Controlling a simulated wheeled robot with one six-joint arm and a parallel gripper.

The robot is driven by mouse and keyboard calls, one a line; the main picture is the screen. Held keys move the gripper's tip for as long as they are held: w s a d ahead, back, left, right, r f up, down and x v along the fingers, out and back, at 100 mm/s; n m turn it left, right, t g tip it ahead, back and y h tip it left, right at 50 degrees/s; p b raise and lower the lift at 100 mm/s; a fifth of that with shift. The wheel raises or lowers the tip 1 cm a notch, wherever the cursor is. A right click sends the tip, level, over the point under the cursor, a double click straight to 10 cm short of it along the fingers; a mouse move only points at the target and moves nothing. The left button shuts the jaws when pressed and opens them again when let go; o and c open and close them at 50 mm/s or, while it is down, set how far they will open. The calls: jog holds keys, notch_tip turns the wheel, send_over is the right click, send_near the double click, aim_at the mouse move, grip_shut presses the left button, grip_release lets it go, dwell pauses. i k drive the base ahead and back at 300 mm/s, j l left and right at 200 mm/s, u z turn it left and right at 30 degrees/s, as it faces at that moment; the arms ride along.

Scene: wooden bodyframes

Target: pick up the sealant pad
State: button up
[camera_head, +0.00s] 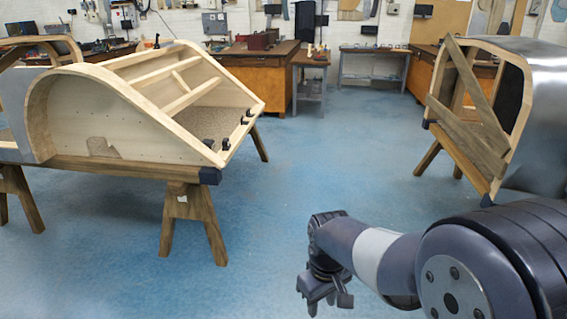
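My gripper (326,297) hangs at the end of my arm in the lower middle of the view, over the blue floor. Its fingers look apart and nothing shows between them. I cannot make out a sealant pad for certain. Small dark pieces sit along the right edge of the left wooden bodyframe (120,100); they look like clamps or blocks, too small to tell. My gripper is apart from both bodyframes, to the right of and lower than the left one.
The left bodyframe rests on wooden trestles (192,215). A second bodyframe with a metal skin (540,120) stands on trestles at right. Workbenches (258,70) with tools line the back wall. The blue floor (320,150) between the bodyframes is clear.

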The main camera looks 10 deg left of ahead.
aim_at(226, 146)
jog(key=i+j+u, duration=0.15)
jog(key=i, duration=0.65)
jog(key=i+l+u, duration=0.1)
jog(key=i, duration=0.7)
jog(key=i+u, duration=0.15)
jog(key=i, duration=0.65)
jog(key=i+l+u, duration=0.15)
jog(key=i, duration=0.65)
jog(key=i+u, duration=0.4)
jog(key=i+l+u, duration=0.2)
jog(key=u, duration=0.2)
jog(key=i+l+u, duration=0.3)
jog(key=i+u, duration=0.15)
